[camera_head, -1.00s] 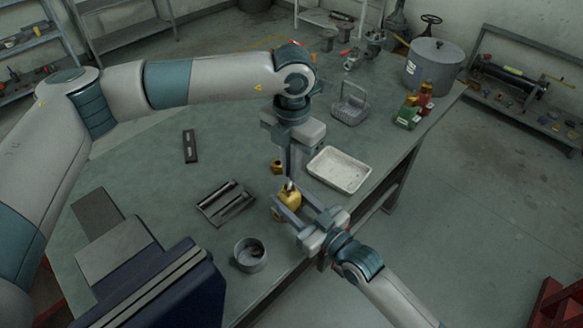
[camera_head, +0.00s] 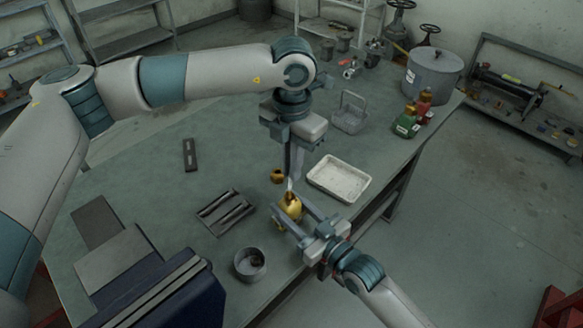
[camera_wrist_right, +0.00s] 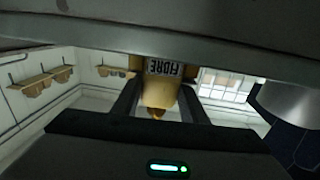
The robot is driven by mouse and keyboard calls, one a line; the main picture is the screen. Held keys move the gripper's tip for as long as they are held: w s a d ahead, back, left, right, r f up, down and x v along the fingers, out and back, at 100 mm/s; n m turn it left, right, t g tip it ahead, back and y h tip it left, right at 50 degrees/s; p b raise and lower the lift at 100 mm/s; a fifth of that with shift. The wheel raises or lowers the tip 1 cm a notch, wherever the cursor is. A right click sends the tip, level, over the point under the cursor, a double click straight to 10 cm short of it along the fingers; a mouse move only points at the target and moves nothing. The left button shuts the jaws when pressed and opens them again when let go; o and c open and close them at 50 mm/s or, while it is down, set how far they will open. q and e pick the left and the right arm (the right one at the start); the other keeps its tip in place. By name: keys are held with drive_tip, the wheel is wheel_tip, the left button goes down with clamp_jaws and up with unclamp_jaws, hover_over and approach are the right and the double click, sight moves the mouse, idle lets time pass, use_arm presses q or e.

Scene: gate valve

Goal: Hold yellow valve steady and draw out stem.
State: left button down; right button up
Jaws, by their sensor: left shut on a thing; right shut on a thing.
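The yellow valve (camera_head: 291,212) is near the table's front right edge. My right gripper (camera_head: 287,209) is shut on its body from the lower right, one finger on each side. In the right wrist view the yellow body (camera_wrist_right: 162,97) shows between the dark fingers, with an upside-down label on it. My left gripper (camera_head: 292,178) points straight down above the valve and is shut on the pale stem (camera_head: 290,187). The stem shows between the left fingertips and the valve's top. Its upper end is hidden by the fingers, and I cannot tell whether its lower end is still inside the valve.
A small brass piece (camera_head: 278,176) lies just behind the valve. A white tray (camera_head: 362,191) is to the right, a slotted dark holder (camera_head: 225,228) to the left, and a round grey cup (camera_head: 249,276) at front left. A wire basket (camera_head: 349,122) stands farther back.

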idle(0.4)
drive_tip(key=o, duration=1.4)
drive_tip(key=v, duration=1.2)
